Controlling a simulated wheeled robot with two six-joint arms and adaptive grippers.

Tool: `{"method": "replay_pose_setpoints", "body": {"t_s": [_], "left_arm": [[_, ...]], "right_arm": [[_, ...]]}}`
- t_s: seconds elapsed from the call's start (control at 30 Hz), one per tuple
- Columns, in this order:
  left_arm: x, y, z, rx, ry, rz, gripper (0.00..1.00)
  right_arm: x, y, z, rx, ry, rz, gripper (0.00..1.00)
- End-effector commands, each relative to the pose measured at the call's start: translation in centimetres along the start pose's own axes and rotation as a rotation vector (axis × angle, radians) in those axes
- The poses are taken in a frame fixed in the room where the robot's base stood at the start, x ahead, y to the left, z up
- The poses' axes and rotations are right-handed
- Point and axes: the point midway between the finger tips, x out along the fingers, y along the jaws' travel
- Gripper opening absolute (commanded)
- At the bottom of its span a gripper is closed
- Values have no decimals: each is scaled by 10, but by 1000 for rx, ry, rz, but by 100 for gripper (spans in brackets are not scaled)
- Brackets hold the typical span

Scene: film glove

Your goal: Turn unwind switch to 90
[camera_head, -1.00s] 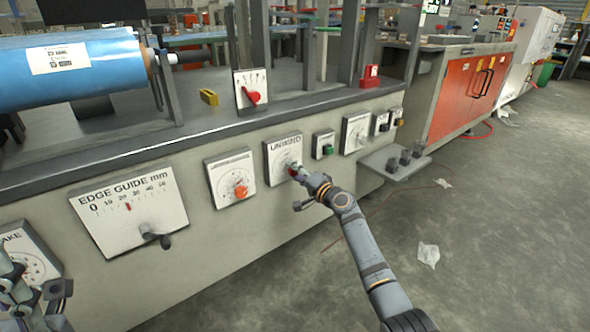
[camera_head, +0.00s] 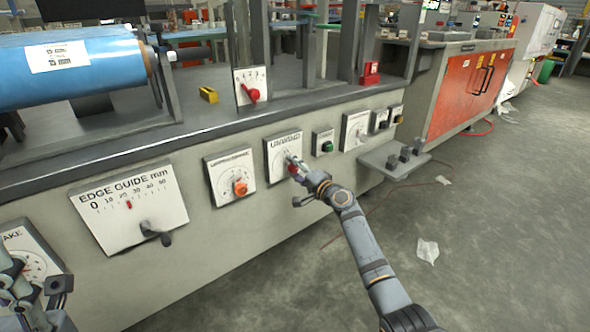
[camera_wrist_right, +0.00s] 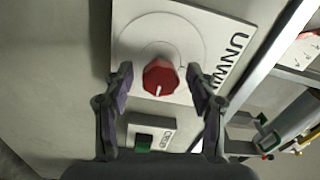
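The unwind panel (camera_head: 274,150) is a white plate on the front of the grey machine, lettered and dialled. Its red knob (camera_wrist_right: 161,77) shows large in the right wrist view, with a short white mark toward the lower edge of that picture. My right gripper (camera_wrist_right: 161,82) is open, with one finger on each side of the knob and visible gaps between. In the head view my right gripper (camera_head: 298,173) is in front of the panel and hides part of the knob. My left gripper (camera_head: 45,290) is at the lower left, partly cut off, near the brake dial (camera_head: 28,255).
An orange-knobbed dial (camera_head: 232,178) and the edge guide panel (camera_head: 130,205) are left of the unwind panel. A green-button box (camera_head: 322,142) and another dial (camera_head: 356,130) are to its right. A ledge (camera_head: 392,165) juts out below. The floor at right is mostly open.

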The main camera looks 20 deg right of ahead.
Motion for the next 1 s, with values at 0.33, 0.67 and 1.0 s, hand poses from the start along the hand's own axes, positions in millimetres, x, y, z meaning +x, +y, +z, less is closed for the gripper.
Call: {"method": "replay_pose_setpoints", "body": {"t_s": [0.33, 0.67, 1.0], "left_arm": [[0, 0, 0, 0, 0, -2, 40], [0, 0, 0, 0, 0, 0, 40], [0, 0, 0, 0, -1, 0, 40]], "right_arm": [[-11, 2, 0, -3, 1, 2, 58], [-87, 2, 0, -6, -1, 4, 58], [-120, 0, 0, -1, -1, 1, 58]]}}
